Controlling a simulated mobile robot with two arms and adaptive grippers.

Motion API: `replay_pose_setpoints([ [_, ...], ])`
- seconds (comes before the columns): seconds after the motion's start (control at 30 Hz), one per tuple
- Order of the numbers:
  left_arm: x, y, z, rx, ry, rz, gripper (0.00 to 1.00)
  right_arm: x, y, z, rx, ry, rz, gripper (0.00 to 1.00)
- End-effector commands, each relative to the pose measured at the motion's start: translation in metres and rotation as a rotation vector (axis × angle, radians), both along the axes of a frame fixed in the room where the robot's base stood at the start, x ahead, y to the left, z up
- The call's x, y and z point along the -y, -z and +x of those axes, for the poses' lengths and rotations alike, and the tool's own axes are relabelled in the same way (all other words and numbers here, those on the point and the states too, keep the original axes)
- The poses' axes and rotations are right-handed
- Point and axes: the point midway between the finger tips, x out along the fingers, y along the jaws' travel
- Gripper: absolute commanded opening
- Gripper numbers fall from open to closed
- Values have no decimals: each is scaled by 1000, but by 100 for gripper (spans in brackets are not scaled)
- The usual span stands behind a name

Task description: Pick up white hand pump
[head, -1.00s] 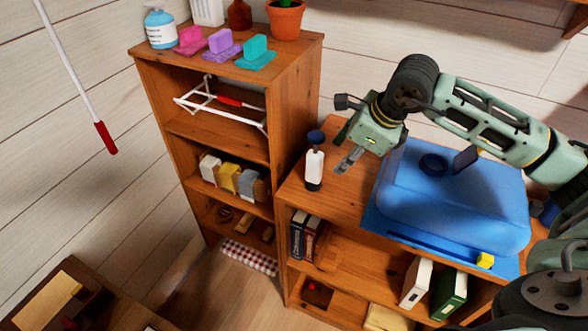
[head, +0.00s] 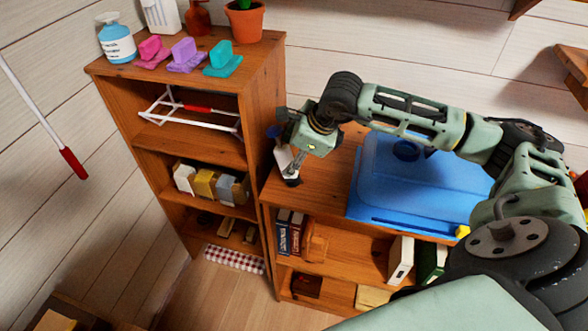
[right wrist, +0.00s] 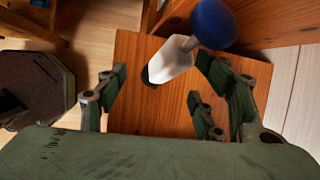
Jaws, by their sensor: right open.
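The white hand pump (head: 282,158) stands on the low wooden shelf top, near its left end beside the taller bookcase. It has a white body, a dark base and a blue knob. My right gripper (head: 290,168) is at the pump and partly covers it in the head view. In the right wrist view the pump (right wrist: 172,60) with its blue knob lies between the spread fingers of the right gripper (right wrist: 168,92), which is open. I cannot tell whether a finger touches the pump or whether it leans slightly. My left gripper is not in view.
A large blue case (head: 400,185) covers the shelf top right of the pump. The taller bookcase (head: 262,85) rises close on the left, with a blue-labelled bottle (head: 117,42), colored blocks and a plant pot (head: 244,22) on top. Books (head: 289,232) stand below.

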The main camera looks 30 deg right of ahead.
Motion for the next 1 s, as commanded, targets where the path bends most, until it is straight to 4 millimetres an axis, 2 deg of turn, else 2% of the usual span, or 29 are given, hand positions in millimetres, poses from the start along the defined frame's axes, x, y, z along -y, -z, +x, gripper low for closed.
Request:
replay_pose_setpoints([
  [0.03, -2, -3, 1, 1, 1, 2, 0, -4, 27, -12, -64, -2, 1, 45],
  [0.1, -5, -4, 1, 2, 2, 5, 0, -5, 34, -10, -67, -2, 1, 45],
  [0.37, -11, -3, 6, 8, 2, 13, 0, -4, 36, -6, -56, -3, 0, 45],
  [0.53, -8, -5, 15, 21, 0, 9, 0, -4, 34, -6, -52, -3, 0, 32],
  [0.9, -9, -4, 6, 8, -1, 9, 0, -4, 32, -5, -49, -2, -1, 0],
  [1.0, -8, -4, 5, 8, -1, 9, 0, -4, 33, -5, -50, -2, -1, 0],
])
